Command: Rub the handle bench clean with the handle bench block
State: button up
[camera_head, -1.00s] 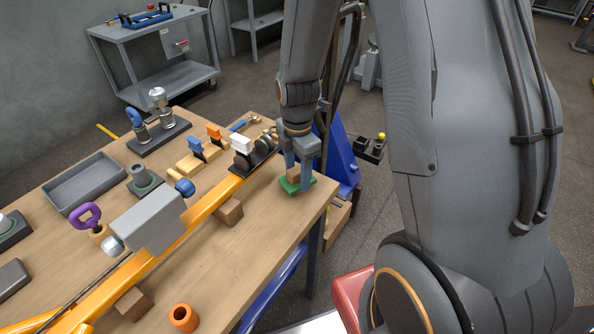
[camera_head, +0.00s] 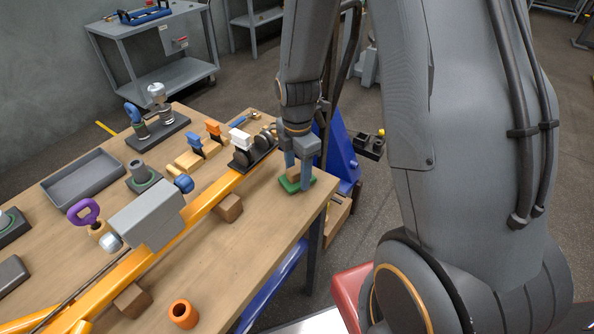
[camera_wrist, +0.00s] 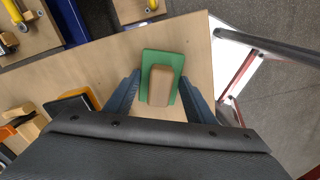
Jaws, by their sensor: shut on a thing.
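The handle bench (camera_head: 262,220) is a light wooden table holding several fixtures. The handle bench block is a wooden grip on a green pad (camera_head: 290,187), near the bench's far right corner. My gripper (camera_head: 298,172) points down over it and is shut on the wooden grip. In the wrist view the block (camera_wrist: 161,85) lies between the two blue-grey fingers of my gripper (camera_wrist: 160,92). The green pad appears to be at the bench top; exact contact cannot be told. No marks on the bench top can be made out.
A long orange bar (camera_head: 190,220) with a grey box (camera_head: 147,216) lies along the bench on wooden blocks. An orange ring (camera_head: 183,314) stands near the front edge. A grey tray (camera_head: 83,179) lies at left. Bare wood shows between the bar and the right edge.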

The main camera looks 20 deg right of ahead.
jog(key=shift+f, duration=0.35)
jog(key=shift+w+a, duration=0.1)
jog(key=shift+w+a+r, duration=0.15)
jog(key=shift+w+a, duration=0.05)
jog(key=shift+w, duration=0.05)
jog(key=shift+s, duration=0.1)
dwell(0.4)
jog(key=shift+s+d+f+p, duration=0.2)
jog(key=shift+s+d+p, duration=0.1)
jog(key=shift+s+d, duration=0.35)
jog(key=shift+a, duration=0.1)
jog(key=shift+w+a+r, duration=0.1)
jog(key=shift+w+a, duration=0.45)
jog(key=shift+w, duration=0.15)
